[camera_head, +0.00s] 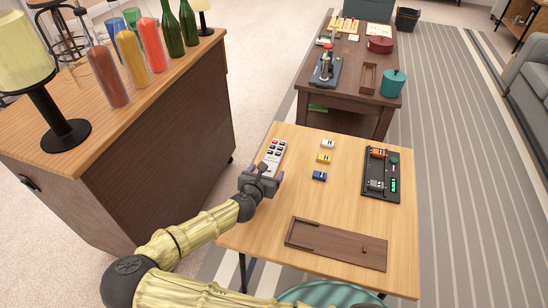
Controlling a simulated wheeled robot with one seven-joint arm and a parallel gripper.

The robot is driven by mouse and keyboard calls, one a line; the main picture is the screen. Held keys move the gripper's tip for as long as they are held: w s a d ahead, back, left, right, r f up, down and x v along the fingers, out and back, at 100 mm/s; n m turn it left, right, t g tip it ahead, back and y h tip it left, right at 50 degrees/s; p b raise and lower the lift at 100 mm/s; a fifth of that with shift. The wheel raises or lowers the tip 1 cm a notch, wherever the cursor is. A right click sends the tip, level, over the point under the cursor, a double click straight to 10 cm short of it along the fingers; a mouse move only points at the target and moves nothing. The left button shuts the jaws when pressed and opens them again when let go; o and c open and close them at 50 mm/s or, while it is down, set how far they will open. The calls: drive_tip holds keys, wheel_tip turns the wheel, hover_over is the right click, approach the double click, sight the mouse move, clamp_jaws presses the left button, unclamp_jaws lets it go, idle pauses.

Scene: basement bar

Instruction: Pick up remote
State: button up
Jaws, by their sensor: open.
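A light grey remote (274,152) with dark and red buttons lies on the light wooden table, near its left edge. My gripper (264,172) is over the near end of the remote and hides that end. The gripper is open. I cannot tell from this view whether its fingers are around the remote or above it.
The wooden table (340,210) also carries small white (328,144), yellow (324,158) and blue (319,175) toy cars, a black tray (366,185) and a brown wooden box (335,245). A wooden bar cabinet (150,150) with bottles stands at left. A dark table (345,95) stands behind.

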sight(269, 164)
drive_tip(key=shift+r+b+x, duration=0.15)
drive_tip(key=shift+b+x, duration=0.35)
drive_tip(key=shift+x, duration=0.8)
drive_tip(key=shift+r+b+x, duration=0.1)
drive_tip(key=shift+b+x, duration=0.35)
drive_tip(key=shift+x, duration=0.8)
drive_tip(key=shift+w+a, duration=0.15)
drive_tip(key=shift+w, duration=0.1)
drive_tip(key=shift+s, duration=0.15)
drive_tip(key=c, duration=1.1)
drive_tip(key=shift+c, duration=0.2)
wheel_tip(269, 164, up, 10)
drive_tip(key=p, duration=0.3)
drive_tip(key=shift+p, duration=0.3)
